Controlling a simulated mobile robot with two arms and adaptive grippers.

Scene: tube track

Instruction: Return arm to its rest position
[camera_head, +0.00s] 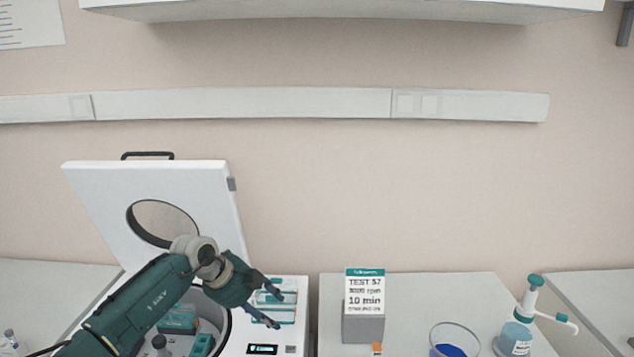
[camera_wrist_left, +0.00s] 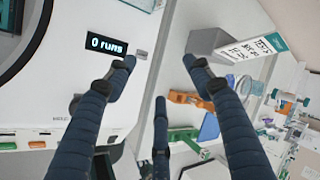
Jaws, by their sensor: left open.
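My left gripper (camera_head: 277,308) reaches in from the lower left in the head view, over the front right part of a white centrifuge (camera_head: 235,345). Its dark blue fingers are spread, with nothing between them. In the left wrist view the open gripper (camera_wrist_left: 160,68) shows large, with the centrifuge's "0 runs" display (camera_wrist_left: 106,45) beyond the left finger. The centrifuge lid (camera_head: 105,190) stands open behind my left arm. My forearm hides part of the bowl, where teal parts show. My right gripper is in neither view.
A grey block with a test card (camera_head: 364,290) stands right of the centrifuge. A glass bowl with blue contents (camera_head: 455,345) and a pump bottle (camera_head: 517,335) are farther right. A cabinet (camera_head: 330,10) hangs above. The bench (camera_head: 420,300) is partly bare between card and bottle.

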